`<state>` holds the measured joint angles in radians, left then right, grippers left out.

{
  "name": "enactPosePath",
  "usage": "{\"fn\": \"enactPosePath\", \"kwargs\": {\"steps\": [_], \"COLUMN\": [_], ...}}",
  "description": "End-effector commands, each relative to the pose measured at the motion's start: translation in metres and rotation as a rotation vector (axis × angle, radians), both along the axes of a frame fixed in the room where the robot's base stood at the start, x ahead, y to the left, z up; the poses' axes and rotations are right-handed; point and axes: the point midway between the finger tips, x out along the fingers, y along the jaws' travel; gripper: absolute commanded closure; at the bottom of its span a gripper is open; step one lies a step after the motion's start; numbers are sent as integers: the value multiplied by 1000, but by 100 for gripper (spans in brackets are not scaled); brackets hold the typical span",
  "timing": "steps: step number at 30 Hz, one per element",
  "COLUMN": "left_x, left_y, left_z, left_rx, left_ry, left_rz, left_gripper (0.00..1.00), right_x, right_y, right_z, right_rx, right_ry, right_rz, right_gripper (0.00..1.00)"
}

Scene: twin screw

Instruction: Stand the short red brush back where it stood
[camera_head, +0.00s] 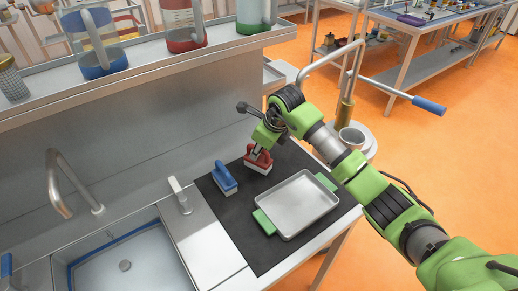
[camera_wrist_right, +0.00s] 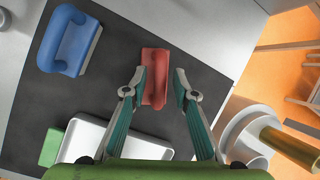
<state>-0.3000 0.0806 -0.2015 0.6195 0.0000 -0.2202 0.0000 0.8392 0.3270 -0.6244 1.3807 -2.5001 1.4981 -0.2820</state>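The short red brush (camera_head: 258,165) has a red handle and pale bristles. In the head view it appears upright on the dark mat, near the back wall and to the right of the blue brush (camera_head: 225,178). The red brush also shows in the right wrist view (camera_wrist_right: 155,80). My right gripper (camera_head: 262,148) is directly above it, with its fingers (camera_wrist_right: 160,80) on either side of the handle. The left-hand finger looks close to or against the handle; a gap shows at the right-hand finger. The fingers are apart. My left gripper is out of view.
A metal tray with green handles (camera_head: 298,203) lies in front of the brushes on the dark mat (camera_head: 235,228). A sink (camera_head: 110,258) and taps are to the left. A shelf (camera_head: 130,88) with jugs runs above the back wall. A post with a blue-ended lever (camera_head: 428,105) stands right.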

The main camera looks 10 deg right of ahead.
Motion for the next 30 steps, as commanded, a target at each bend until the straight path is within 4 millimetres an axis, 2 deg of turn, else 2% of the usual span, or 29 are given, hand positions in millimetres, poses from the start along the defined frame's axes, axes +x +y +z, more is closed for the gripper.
{"fn": "enactPosePath", "kwargs": {"steps": [15,21,30], "left_x": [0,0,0], "left_y": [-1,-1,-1], "left_z": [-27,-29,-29], "left_rx": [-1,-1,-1], "left_ry": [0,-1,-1], "left_rz": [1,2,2], "left_gripper": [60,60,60], "right_x": [-38,-45,-46], "right_y": [-17,-19,-19], "right_z": [91,106,107], "right_rx": [-1,0,0], "right_ry": [-7,-3,-1], "right_rz": [-1,-1,0], "right_gripper": [74,74,74]}}
